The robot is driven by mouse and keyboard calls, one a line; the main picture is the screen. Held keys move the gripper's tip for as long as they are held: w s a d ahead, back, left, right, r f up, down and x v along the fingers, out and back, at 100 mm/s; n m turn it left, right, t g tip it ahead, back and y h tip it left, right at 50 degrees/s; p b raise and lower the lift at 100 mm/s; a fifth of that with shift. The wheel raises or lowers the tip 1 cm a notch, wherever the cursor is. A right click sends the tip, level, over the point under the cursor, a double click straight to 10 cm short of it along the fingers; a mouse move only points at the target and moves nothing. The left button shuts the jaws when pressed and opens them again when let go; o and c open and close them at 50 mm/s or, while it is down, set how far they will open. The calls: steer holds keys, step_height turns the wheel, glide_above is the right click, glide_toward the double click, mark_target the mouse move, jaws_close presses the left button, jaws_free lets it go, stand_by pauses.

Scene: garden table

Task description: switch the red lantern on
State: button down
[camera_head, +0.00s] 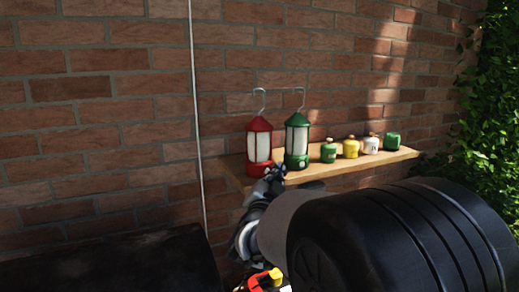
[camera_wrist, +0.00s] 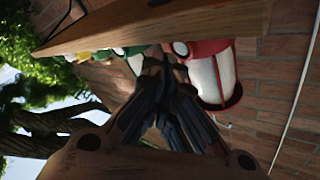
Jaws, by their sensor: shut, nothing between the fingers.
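The red lantern (camera_head: 258,147) stands upright at the left end of a wooden shelf, with pale panels and a wire hook on top. I see no clear glow in it. In the wrist view, which is turned nearly upside down, the red lantern (camera_wrist: 207,75) shows a round pale knob (camera_wrist: 181,48) on its red base. My gripper (camera_head: 272,173) is shut and empty in front of the lantern's base. In the wrist view its fingertips (camera_wrist: 165,63) are close to the knob; I cannot tell whether they touch. In the head view the gripper hides the knob.
A green lantern (camera_head: 297,143) stands close to the right of the red one. Several small canisters, green (camera_head: 328,152), yellow (camera_head: 351,148) and white (camera_head: 370,146) among them, line the shelf (camera_head: 400,156) further right. A brick wall (camera_head: 100,120) stands behind; leaves hang at the right.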

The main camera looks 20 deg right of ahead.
stand_by(0.4)
steer(key=shift+w+a, duration=0.1)
steer(key=shift+w, duration=0.35)
steer(key=shift+w, duration=0.1)
stand_by(0.3)
steer(key=shift+b, duration=0.3)
steer(key=shift+s+b, duration=0.3)
steer(key=shift+s, duration=0.25)
steer(key=s+d+b, duration=0.1)
steer(key=s+b, duration=0.1)
steer(key=s, duration=0.4)
steer(key=shift+d, duration=0.1)
